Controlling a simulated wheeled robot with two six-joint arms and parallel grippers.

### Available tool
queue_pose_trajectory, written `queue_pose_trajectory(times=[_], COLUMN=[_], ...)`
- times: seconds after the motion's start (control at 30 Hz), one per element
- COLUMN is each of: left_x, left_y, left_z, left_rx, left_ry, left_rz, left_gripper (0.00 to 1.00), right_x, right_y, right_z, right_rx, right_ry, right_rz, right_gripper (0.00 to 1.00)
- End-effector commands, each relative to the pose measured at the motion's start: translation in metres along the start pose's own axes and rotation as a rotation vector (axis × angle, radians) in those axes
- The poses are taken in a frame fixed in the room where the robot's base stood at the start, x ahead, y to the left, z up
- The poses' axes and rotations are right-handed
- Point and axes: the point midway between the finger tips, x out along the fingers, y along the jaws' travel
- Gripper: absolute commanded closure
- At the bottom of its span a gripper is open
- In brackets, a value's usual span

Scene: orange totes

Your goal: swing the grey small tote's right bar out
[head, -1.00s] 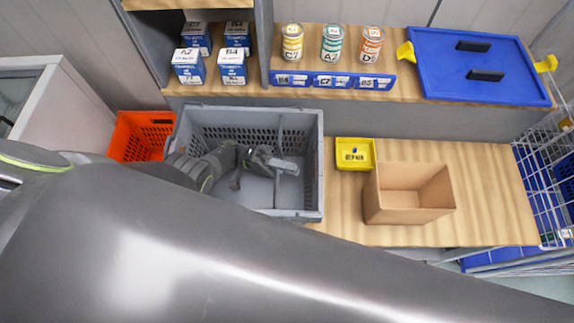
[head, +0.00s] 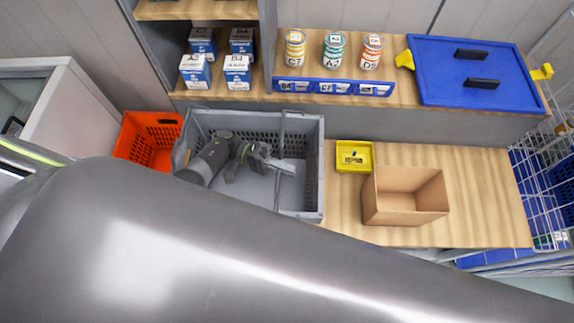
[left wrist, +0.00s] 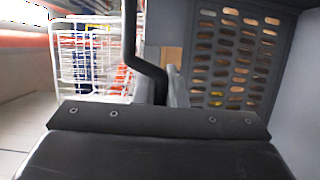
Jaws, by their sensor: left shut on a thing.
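The grey small tote (head: 313,190) stands on the wooden bench in the head view. Its right bar (head: 282,135) is a thin grey rod running from the back side to the front side, left of the right wall. My left gripper (head: 279,166) is inside the tote's outline and shut on the bar near its middle. In the left wrist view the cranked dark bar (left wrist: 150,70) rises from the gripper, beside the perforated tote wall (left wrist: 285,80). My arm hides the tote's front left part. My right gripper is not in view.
An orange tote (head: 150,140) stands close on the left. A yellow bin (head: 355,156) and an open cardboard box (head: 405,205) are to the right. Cans (head: 333,50) and a blue lid (head: 430,70) lie on the shelf behind. A wire cage (head: 540,170) is at far right.

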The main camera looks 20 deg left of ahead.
Motion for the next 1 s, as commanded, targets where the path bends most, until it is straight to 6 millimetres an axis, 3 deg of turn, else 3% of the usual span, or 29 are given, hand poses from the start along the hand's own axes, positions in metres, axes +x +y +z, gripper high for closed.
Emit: queue_pose_trajectory(times=[0.5, 1.0], left_x=[-0.004, -0.005], left_y=[0.011, 0.013], left_z=[0.002, 0.001], left_rx=[-0.080, -0.100], left_ry=[-0.006, -0.007], left_rz=[-0.231, -0.285], left_gripper=[1.00, 1.00], right_x=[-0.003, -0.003], right_y=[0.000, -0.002], right_z=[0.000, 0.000], right_rx=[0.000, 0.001], right_ry=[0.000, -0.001], right_rz=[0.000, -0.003], right_gripper=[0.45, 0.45])
